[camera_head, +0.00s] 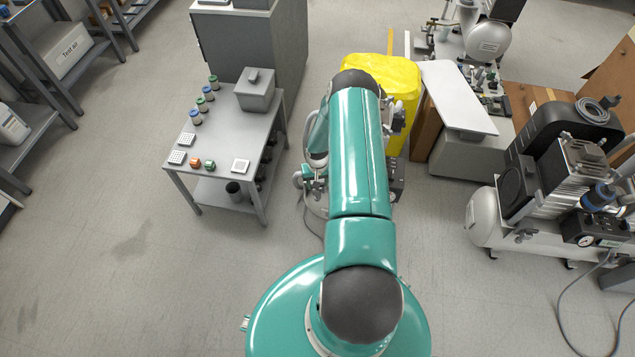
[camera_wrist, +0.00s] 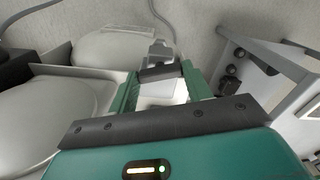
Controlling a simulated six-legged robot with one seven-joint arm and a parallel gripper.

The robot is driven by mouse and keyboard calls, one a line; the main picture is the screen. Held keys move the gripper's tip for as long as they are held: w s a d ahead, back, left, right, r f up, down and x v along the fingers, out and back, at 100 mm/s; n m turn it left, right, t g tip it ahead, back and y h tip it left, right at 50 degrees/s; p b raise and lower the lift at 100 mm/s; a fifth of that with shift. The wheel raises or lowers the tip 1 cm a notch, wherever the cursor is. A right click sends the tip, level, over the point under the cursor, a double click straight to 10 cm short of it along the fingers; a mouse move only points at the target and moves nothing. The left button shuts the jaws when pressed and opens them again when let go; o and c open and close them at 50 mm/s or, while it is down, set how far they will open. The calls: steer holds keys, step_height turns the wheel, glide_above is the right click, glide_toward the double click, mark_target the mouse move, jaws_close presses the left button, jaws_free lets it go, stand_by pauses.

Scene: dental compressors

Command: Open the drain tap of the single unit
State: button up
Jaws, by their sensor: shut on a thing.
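In the wrist view my gripper (camera_wrist: 160,73) has its two teal fingers on either side of a small dark and grey fitting, which looks like the drain tap (camera_wrist: 158,52). The fingers are shut on it. The fitting sits beside a pale rounded tank (camera_wrist: 105,47) of the single unit. How far the tap is turned cannot be told. In the head view my teal arm covers most of that unit; only bits of it (camera_head: 316,187) show beside the arm.
A grey table (camera_head: 230,150) with small bottles and a grey box (camera_head: 255,92) stands close to the left. A yellow covered object (camera_head: 408,78) is behind my arm. A larger compressor (camera_head: 485,218) stands at the right, its cable on the floor. Floor at front left is clear.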

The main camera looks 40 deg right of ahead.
steer(key=n, duration=1.3)
steer(key=shift+n, duration=0.4)
stand_by(0.3)
steer(key=o, duration=1)
step_height(320, 180, up, 14)
steer(key=shift+f, duration=0.1)
